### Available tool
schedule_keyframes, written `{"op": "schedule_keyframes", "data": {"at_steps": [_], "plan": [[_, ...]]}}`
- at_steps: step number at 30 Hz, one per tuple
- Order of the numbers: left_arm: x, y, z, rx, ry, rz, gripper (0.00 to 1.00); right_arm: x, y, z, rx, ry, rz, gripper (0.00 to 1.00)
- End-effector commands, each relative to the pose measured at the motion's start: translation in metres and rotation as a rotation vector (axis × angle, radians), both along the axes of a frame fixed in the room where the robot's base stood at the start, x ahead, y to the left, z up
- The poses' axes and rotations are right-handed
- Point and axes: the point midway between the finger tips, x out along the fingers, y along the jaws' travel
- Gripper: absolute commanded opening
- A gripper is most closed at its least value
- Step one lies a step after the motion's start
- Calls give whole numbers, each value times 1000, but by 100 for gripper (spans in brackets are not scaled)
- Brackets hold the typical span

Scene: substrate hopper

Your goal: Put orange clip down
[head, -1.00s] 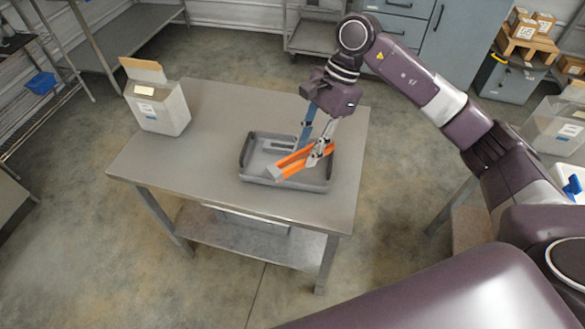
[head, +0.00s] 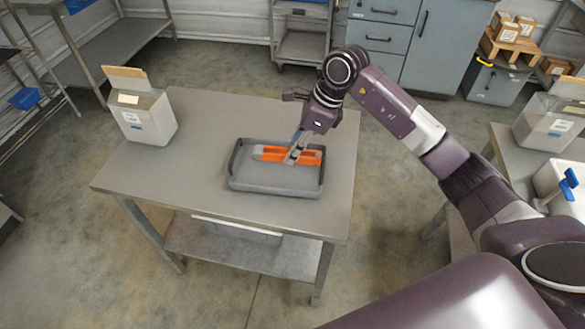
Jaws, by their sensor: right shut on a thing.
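The orange clip (head: 309,158) with a grey end lies lengthwise across the far part of a grey tray (head: 275,184) on the metal table. My right gripper (head: 293,157) reaches down over the tray and is shut on the clip near its middle. Whether the clip touches the tray floor cannot be told. The gripper and clip hide part of the tray's inside. My left gripper is not in view.
The table top around the tray is clear. Another table with a clear bin (head: 550,122) and a white container with a blue handle (head: 565,190) is at the right.

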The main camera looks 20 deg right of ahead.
Motion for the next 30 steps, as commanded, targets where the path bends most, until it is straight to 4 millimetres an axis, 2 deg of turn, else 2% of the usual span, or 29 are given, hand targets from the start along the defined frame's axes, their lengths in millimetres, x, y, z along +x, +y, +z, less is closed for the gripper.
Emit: {"op": "schedule_keyframes", "data": {"at_steps": [1, 4, 11, 18, 29, 30], "plan": [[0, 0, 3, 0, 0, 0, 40, -1, 1, -11, 2, 5, 1, 1], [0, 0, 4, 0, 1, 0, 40, -1, 0, -29, 0, 3, 1, 1], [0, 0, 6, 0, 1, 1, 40, 0, 1, -45, 1, 0, 1, 1], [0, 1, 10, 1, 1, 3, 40, 0, 1, -79, 2, 3, 0, 1], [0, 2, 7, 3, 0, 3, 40, 1, 0, -86, 0, -2, 2, 1], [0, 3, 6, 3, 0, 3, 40, 0, 0, -87, 0, -2, 2, 25]]}}
